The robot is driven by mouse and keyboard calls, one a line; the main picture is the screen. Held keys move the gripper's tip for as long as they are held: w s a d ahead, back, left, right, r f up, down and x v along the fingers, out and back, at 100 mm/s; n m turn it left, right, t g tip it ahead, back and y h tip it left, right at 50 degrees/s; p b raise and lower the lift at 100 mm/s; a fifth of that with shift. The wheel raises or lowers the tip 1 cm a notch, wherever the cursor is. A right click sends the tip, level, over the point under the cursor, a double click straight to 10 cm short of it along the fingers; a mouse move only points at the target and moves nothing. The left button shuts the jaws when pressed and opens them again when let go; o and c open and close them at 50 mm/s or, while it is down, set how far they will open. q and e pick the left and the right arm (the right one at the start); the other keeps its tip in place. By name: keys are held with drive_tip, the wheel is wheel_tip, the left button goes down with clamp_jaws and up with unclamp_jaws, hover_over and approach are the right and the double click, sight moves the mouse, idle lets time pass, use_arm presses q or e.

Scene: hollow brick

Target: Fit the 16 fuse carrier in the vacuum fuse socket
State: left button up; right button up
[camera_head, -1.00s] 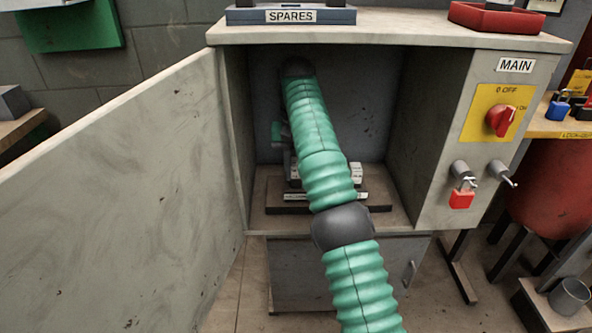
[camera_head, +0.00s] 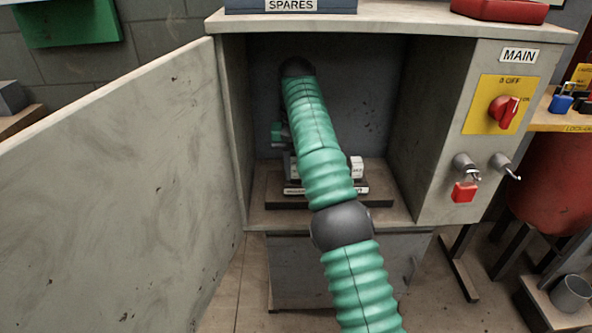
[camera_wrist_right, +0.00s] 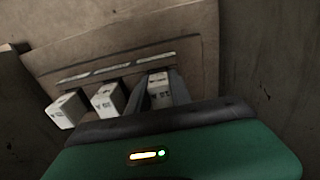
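In the right wrist view my right gripper (camera_wrist_right: 161,88) has its two dark fingers close against both sides of a white fuse carrier (camera_wrist_right: 159,96). Its label is too blurred to read surely. Two more white carriers stand to its left, a middle one (camera_wrist_right: 107,101) and an outer one (camera_wrist_right: 67,110). Pale label strips (camera_wrist_right: 115,67) run along the fuse board behind them. In the head view my green right arm hides most of the fuse board (camera_head: 378,196); one white carrier (camera_head: 356,165) shows right of the arm. The vacuum socket cannot be made out. My left gripper is out of view.
The open cabinet (camera_head: 425,140) has side walls close around my arm. Its door (camera_head: 110,190) stands open at the left. At the right are a red MAIN switch (camera_head: 503,112) and a red padlock (camera_head: 465,192). A SPARES box (camera_head: 290,6) is on top.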

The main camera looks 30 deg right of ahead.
drive_tip(key=o, duration=0.5)
drive_tip(key=shift+r+p, duration=0.5)
drive_tip(key=shift+p, duration=0.05)
wheel_tip(320, 180, up, 4)
drive_tip(key=p, duration=0.4)
drive_tip(key=shift+f, duration=0.2)
drive_tip(key=b, duration=0.1)
drive_tip(key=s+f+b, duration=0.1)
drive_tip(key=b, duration=0.1)
drive_tip(key=shift+a+f, duration=0.3)
drive_tip(key=shift+a, duration=0.05)
drive_tip(key=s+a+r+b, duration=0.2)
drive_tip(key=s+a, duration=0.5)
drive_tip(key=s, duration=0.5)
drive_tip(key=shift+s+a, duration=0.3)
drive_tip(key=shift+a, duration=0.05)
